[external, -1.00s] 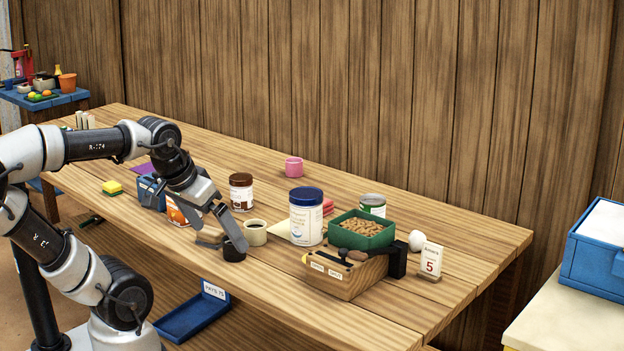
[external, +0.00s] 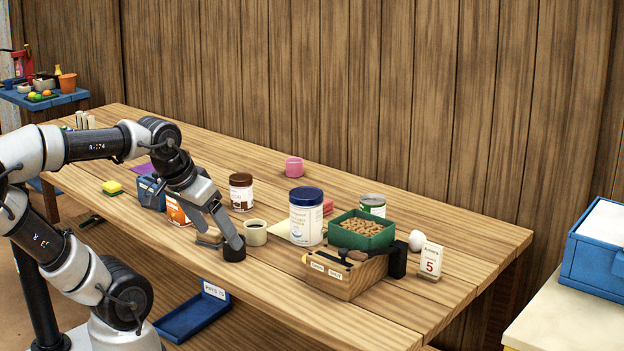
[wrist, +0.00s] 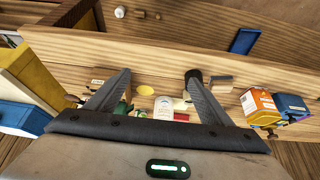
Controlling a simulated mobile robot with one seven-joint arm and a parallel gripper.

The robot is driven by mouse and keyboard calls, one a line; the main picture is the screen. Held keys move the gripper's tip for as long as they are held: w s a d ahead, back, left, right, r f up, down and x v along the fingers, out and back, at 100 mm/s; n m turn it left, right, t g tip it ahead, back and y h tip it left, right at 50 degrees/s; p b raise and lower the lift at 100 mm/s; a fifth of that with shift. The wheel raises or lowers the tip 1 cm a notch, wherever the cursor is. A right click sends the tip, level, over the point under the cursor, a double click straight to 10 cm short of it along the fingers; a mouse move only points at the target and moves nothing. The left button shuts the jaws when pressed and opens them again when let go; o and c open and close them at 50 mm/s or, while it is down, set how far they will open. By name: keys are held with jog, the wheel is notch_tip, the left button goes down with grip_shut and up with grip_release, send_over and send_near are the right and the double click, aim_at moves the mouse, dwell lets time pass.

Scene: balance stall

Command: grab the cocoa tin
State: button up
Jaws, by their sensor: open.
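The brown-lidded tin with a white label, which I take for the cocoa tin (external: 241,198), stands upright on the wooden table, behind the cream mug (external: 255,236). My gripper (external: 222,243) is low over the front part of the table, in front of the tin and apart from it. Its fingers are spread and empty; one is in front of or against a small black cylinder (external: 234,255), I cannot tell which. In the wrist view my gripper (wrist: 158,72) is open, and I cannot make out the tin there.
A blue-lidded white tin (external: 306,222), a green tray of brown pieces (external: 361,234) and a wooden box (external: 342,280) stand right of my gripper. An orange box (external: 178,211) and a blue container (external: 151,195) stand left. The table's back right is mostly clear.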

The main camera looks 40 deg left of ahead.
jog(key=w+a+r+n+p, duration=0.1)
jog(key=w+a+r+p, duration=0.25)
jog(key=w, duration=0.25)
jog(key=w+a+r+n+p, duration=0.1)
jog(key=w+a+r+p, duration=0.1)
jog(key=w+r, duration=0.25)
jog(key=n+g+y+p, duration=0.25)
jog(key=n+p, duration=0.25)
jog(key=p, duration=0.4)
send_over(239, 178)
jog(key=s+d, duration=0.3)
jog(key=s, duration=0.1)
notch_tip(239, 178, down, 4)
jog(key=shift+t, duration=0.25)
jog(key=x, duration=0.6)
jog(key=b+x, duration=0.1)
jog(key=x, duration=0.5)
jog(key=shift+w+a+r, duration=0.1)
jog(key=shift+a, duration=0.1)
jog(key=shift+w+b+x, duration=0.15)
jog(key=shift+b+x, duration=0.05)
jog(key=shift+x, duration=1.25)
jog(key=shift+w+b+x, duration=0.15)
jog(key=shift+x, duration=1.3)
jog(key=shift+s+r, duration=0.1)
jog(key=shift+c, duration=0.4)
jog(key=c, duration=1.1)
jog(key=shift+r, duration=0.15)
